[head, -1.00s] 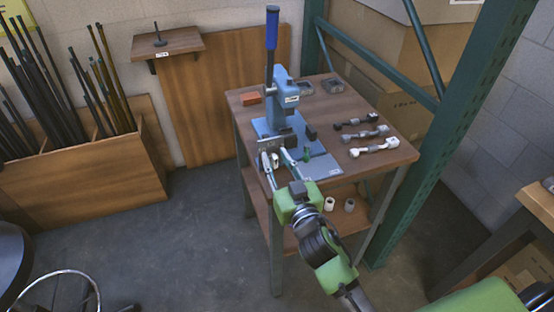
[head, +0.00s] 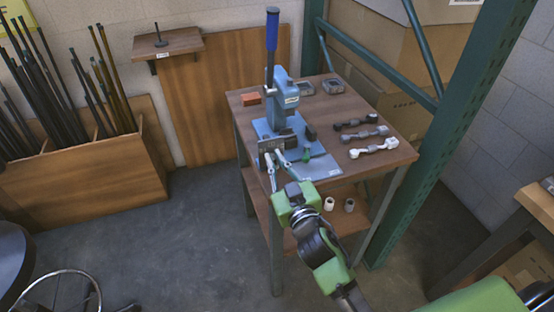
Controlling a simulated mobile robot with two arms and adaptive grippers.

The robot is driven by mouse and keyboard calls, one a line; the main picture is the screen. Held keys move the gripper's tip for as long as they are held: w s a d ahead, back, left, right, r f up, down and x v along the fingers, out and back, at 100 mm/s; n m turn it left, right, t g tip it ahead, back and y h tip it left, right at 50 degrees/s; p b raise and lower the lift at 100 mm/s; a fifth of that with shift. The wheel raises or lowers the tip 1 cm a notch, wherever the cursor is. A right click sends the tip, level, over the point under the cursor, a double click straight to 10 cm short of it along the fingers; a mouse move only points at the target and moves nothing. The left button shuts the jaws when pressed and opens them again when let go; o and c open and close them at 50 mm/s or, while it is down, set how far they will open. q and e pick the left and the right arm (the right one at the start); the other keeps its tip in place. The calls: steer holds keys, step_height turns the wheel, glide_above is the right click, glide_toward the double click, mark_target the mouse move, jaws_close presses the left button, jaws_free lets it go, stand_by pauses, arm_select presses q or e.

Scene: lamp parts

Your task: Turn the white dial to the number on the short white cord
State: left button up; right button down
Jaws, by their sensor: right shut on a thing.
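My right gripper (head: 276,158) reaches up to the grey bracket (head: 271,144) at the front of the blue press (head: 283,102). Its fingers are closed on a small part there, which seems to be the white dial. The fingers mostly hide it, so its setting cannot be read. A short white cord (head: 374,149) lies at the right of the table, nearest the front of several cord pieces. Its number is too small to read. My left gripper is not in view.
A grey cord (head: 364,138) and a black cord (head: 355,124) lie behind the white one on the wooden table (head: 395,160). A red block (head: 250,99) and small grey boxes (head: 333,87) sit at the back. A green rack post (head: 440,140) stands close at the right.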

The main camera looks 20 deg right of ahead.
steer(key=n, duration=0.2)
steer(key=f+n, duration=0.1)
steer(key=n, duration=0.1)
steer(key=shift+s+a+p, duration=0.1)
steer(key=shift+a+p, duration=0.2)
steer(key=shift+a, duration=0.05)
steer(key=shift+a+f+n, duration=0.1)
steer(key=shift+f+n, duration=0.05)
steer(key=shift+n, duration=0.8)
steer(key=shift+a+f+n, duration=0.1)
steer(key=shift+n, duration=0.85)
steer(key=c, duration=2.2)
jaws_free()
steer(key=shift+o, duration=0.3)
steer(key=shift+d, duration=0.1)
steer(key=shift+r, duration=0.1)
